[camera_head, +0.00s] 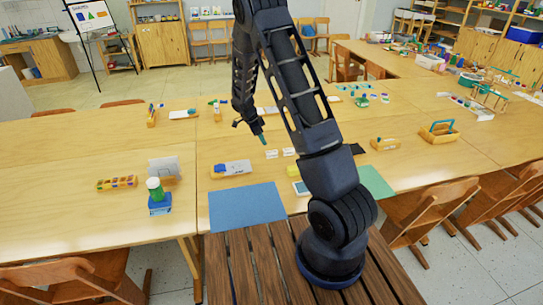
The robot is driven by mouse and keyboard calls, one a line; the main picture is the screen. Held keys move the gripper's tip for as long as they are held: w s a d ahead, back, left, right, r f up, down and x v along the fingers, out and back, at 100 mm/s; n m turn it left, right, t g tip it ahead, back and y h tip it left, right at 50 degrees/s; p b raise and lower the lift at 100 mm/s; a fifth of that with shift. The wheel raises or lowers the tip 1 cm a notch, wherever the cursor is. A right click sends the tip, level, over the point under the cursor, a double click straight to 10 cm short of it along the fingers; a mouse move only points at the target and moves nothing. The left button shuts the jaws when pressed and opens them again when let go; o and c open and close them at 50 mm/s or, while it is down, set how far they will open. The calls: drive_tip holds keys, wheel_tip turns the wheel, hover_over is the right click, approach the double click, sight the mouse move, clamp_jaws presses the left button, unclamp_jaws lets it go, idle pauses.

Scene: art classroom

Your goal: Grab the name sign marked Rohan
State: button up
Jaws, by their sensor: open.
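Two small white cards (271,154) and (289,152) lie or stand side by side on the wooden table (240,203), just beyond the blue mat. They may be name signs, but no lettering on them is readable, so I cannot tell which sign says Rohan. My gripper (250,130) points down above the table, a little behind and left of these cards in the picture. Its fingers are open. A teal tip shows at its right finger, and nothing is clearly held.
A blue mat (246,206) and a green mat (373,182) lie near the front edge. Chairs line the right front.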

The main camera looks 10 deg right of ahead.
sight(270, 152)
drive_tip(key=shift+w+x, duration=0.1)
drive_tip(key=shift+x, duration=2.65)
drive_tip(key=shift+w+x, duration=0.15)
drive_tip(key=shift+x, duration=2.6)
drive_tip(key=shift+d+r, duration=0.1)
drive_tip(key=shift+d, duration=0.05)
clamp_jaws()
